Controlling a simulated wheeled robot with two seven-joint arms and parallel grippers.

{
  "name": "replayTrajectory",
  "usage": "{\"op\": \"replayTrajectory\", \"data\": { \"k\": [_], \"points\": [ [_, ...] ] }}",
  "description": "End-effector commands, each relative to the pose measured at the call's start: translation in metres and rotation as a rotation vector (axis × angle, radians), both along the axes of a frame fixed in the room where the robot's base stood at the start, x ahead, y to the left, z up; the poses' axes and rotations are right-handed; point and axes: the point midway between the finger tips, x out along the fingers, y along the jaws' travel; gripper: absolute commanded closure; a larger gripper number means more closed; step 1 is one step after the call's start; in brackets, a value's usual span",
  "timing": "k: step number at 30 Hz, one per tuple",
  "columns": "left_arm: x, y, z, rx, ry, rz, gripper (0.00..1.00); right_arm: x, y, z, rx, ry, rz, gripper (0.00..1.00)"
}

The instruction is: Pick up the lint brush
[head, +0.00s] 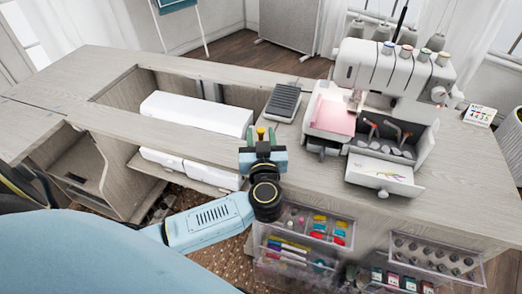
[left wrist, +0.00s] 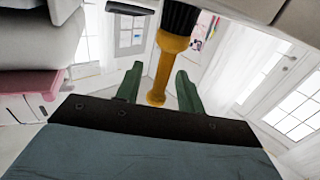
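The lint brush shows in the left wrist view as a yellow handle (left wrist: 170,62) with a black ribbed head (left wrist: 181,17). In the head view only a small yellow bit of the handle (head: 260,132) shows, and the rest is hidden by my gripper. My left gripper (head: 261,134) is at the cabinet top's front edge, with its green fingers one on each side of the handle. The left wrist view shows the fingers (left wrist: 158,80) apart, with a gap visible on both sides of the handle. My right gripper is in neither view.
A dark grey pedal (head: 284,102) lies just behind the gripper. A white sewing machine (head: 385,75) stands to the right. An open recess with a white box (head: 197,113) is at the left. Clear drawers (head: 318,228) stick out below the front edge.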

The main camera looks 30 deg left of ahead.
Motion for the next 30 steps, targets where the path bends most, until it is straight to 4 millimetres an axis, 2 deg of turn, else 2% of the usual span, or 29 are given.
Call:
{"op": "replayTrajectory", "data": {
  "k": [5, 14, 15, 27, 30],
  "points": [
    [0.0002, 0.0001, 0.0002, 0.000, 0.000, 0.000, 0.62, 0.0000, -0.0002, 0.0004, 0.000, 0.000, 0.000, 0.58],
    [-0.0001, -0.0002, 0.0001, -0.001, 0.001, 0.000, 0.98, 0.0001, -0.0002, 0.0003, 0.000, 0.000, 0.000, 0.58],
    [-0.0001, -0.0002, 0.0001, -0.001, 0.001, 0.000, 1.00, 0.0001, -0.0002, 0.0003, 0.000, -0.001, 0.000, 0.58],
    [0.0000, -0.0003, 0.0029, -0.001, -0.001, 0.000, 1.00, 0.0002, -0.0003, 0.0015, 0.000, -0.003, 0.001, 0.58],
    [0.0000, -0.0003, 0.0076, -0.001, -0.001, 0.000, 1.00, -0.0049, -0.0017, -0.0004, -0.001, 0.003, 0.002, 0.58]
  ]
}}
